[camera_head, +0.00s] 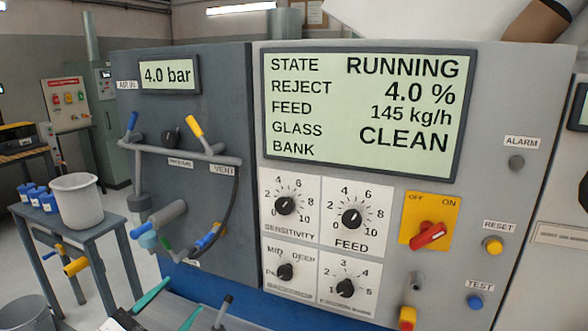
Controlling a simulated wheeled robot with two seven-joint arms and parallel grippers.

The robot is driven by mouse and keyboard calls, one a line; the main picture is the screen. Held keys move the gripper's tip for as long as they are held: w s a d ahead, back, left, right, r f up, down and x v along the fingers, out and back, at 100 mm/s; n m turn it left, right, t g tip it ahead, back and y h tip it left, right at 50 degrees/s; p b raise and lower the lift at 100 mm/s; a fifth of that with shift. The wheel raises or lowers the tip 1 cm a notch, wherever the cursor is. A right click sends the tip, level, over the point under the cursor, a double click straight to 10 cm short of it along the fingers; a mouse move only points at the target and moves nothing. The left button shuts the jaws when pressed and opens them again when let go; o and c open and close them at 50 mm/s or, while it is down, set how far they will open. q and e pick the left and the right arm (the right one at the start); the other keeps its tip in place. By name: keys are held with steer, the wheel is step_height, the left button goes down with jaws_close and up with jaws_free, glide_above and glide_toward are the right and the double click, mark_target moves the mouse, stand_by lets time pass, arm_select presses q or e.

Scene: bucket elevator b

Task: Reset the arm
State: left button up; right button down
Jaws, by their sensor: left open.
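My left gripper (185,294) shows at the bottom edge, left of the middle, with two teal fingers spread apart and a dark body cut off by the frame. It is open, and nothing shows between the fingers. It is in front of the lower part of the machine, below the pipes and handles. My right gripper is not in view.
The grey control panel (480,200) fills the right. Its display (360,110) reads RUNNING, 4.0 %, 145 kg/h, CLEAN. A red switch (428,236) sits on a yellow plate. Pipes with a yellow lever (195,127) are at left. A bucket (76,203) stands on a side table.

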arm_select(q)
steer(key=s+a+f+n+g+y, duration=0.1)
steer(key=s+f+n+g+y, duration=0.3)
steer(key=f, duration=0.5)
steer(key=s+a+f+n+g+y, duration=0.15)
steer(key=s+f+n+y, duration=0.3)
steer(key=f, duration=0.45)
steer(key=s+d+f+n+g, duration=0.2)
steer(key=s+f+g, duration=0.7)
steer(key=s, duration=0.6)
step_height(320, 180, down, 26)
steer(key=g, duration=0.1)
steer(key=s+a+f+g+y, duration=0.1)
steer(key=s+a+f, duration=0.2)
steer(key=s+f, duration=1.3)
steer(key=shift+s, duration=0.65)
steer(key=shift+g, duration=0.25)
stand_by(1.0)
